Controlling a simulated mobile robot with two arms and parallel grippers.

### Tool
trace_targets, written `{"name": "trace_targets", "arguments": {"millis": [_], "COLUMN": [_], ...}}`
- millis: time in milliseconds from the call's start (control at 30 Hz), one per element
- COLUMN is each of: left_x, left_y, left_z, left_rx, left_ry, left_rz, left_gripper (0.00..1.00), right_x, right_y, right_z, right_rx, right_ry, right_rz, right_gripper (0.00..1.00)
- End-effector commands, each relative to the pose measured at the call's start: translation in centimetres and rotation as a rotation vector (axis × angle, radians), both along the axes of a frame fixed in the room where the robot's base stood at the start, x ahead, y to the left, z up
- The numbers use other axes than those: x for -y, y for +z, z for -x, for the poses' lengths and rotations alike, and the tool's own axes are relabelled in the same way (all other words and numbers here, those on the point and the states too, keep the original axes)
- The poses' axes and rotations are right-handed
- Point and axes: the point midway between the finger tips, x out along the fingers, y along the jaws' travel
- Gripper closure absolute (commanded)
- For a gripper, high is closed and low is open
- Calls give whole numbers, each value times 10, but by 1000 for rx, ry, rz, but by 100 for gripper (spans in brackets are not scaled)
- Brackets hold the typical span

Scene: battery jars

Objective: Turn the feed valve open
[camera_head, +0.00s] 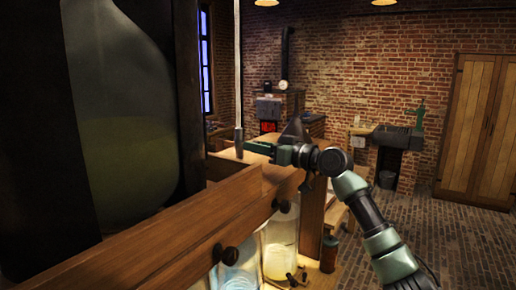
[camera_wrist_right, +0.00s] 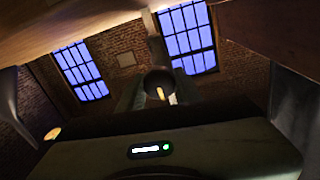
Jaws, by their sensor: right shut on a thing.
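My right gripper (camera_head: 262,149) reaches in from the right above the wooden bench, its fingertips beside the foot of a thin vertical rod (camera_head: 238,80). In the right wrist view a dark round knob with a pale tip, which looks like the feed valve (camera_wrist_right: 160,83), sits between the two fingers. The gripper is shut on it. My left gripper is not in view.
A big glass vessel (camera_head: 120,110) in a dark frame fills the left. A wooden rail (camera_head: 150,240) with dark knobs (camera_head: 230,256) crosses the front. Glass jars (camera_head: 281,245) stand below it. A stove (camera_head: 275,108) and sink (camera_head: 398,137) are far back. The floor at right (camera_head: 465,240) is clear.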

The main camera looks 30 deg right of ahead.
Motion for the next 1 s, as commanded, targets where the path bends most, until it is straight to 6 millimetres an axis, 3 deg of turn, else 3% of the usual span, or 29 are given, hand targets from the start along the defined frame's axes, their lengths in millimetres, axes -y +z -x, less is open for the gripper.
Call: {"name": "trace_targets", "arguments": {"millis": [267, 1000], "left_x": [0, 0], "left_y": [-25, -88], "left_z": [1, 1], "left_rx": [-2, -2], "left_ry": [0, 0], "left_rz": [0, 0], "left_gripper": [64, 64], "right_x": [0, -1], "right_y": [-3, -2], "right_z": [0, 1], "right_rx": [61, 326], "right_ry": [-2, -5], "right_rz": [138, 777], "right_gripper": [100, 100]}}
